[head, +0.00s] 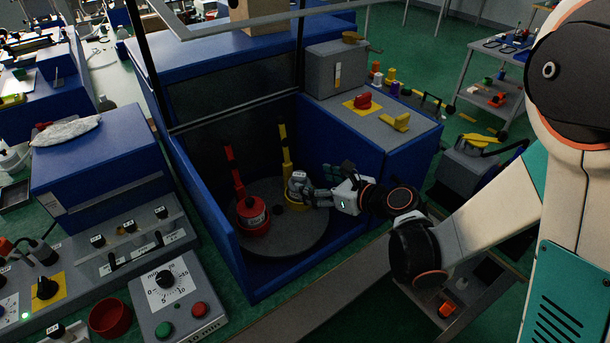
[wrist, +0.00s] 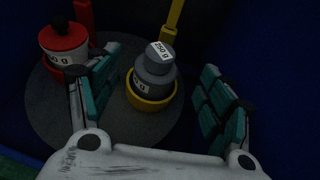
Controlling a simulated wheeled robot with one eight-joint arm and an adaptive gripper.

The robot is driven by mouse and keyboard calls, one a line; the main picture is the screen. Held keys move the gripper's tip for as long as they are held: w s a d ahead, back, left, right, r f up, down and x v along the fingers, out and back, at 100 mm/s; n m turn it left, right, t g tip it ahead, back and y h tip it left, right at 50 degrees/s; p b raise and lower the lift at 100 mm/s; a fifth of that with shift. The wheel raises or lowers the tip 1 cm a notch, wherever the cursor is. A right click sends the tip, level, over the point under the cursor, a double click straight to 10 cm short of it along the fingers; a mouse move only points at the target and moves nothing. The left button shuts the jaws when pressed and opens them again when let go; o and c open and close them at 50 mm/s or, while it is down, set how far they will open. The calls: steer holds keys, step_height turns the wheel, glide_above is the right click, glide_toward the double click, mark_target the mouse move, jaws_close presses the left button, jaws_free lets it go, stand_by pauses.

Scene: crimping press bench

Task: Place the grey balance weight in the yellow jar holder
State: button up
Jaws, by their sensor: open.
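The grey balance weight (wrist: 156,72) has a narrower top and white labels. In the wrist view its lower part is inside the rim of the yellow jar holder (wrist: 150,103), and it looks about upright. In the head view the weight (head: 298,184) shows above the yellow holder (head: 307,238), which has a tall yellow post. My gripper (wrist: 160,85) is open, with its teal-padded fingers spread on either side of the weight, and a gap shows on each side. In the head view my gripper (head: 322,188) reaches in from the right and hides part of the holder.
A red holder (head: 254,228) with a red post stands left of the yellow one on a round grey plate (head: 290,255). Blue walls (head: 245,275) enclose the plate. A grey control box (head: 175,300) stands in front at the left.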

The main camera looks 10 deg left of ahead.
steer(key=shift+p+v, duration=0.4)
steer(key=shift+v, duration=1.95)
